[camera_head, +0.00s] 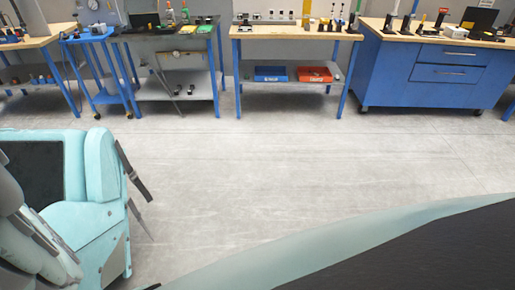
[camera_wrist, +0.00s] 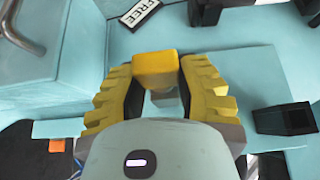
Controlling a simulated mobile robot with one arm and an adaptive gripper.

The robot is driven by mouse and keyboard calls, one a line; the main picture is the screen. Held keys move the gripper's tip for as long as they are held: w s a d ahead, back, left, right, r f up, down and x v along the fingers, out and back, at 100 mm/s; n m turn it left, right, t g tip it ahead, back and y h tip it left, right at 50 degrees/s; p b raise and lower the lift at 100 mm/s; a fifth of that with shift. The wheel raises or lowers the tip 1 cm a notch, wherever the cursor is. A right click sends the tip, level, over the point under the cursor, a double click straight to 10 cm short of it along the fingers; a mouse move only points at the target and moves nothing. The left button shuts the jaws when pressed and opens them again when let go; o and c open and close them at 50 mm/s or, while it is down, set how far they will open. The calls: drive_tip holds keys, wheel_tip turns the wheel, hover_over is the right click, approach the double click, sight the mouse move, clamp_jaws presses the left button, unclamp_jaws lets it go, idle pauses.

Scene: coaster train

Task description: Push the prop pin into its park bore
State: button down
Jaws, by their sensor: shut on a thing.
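In the wrist view my gripper (camera_wrist: 156,82) has its two ribbed yellow fingers closed around a yellow block with a short grey round part below it. I take this to be the prop pin (camera_wrist: 155,64). It is held over the pale teal coaster car (camera_wrist: 95,50). A black tag reading FREE (camera_wrist: 140,13) lies on the teal surface just beyond it. I cannot pick out the park bore, and the pin's lower end is hidden. The head view shows teal car bodies at the left (camera_head: 95,215) and lower right, but not my gripper.
A black open box-like part (camera_wrist: 285,118) sits right of the gripper, with dark parts at the upper right. A grey bent bar (camera_wrist: 22,28) is at upper left. In the head view, benches (camera_head: 290,33) line the back; the floor between is clear.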

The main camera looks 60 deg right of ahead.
drive_tip(key=shift+w+a, duration=0.1)
drive_tip(key=shift+a, duration=0.05)
drive_tip(key=c, duration=0.7)
unclamp_jaws()
drive_tip(key=shift+o, duration=0.2)
drive_tip(key=v, duration=1.2)
drive_tip(key=shift+w, duration=0.15)
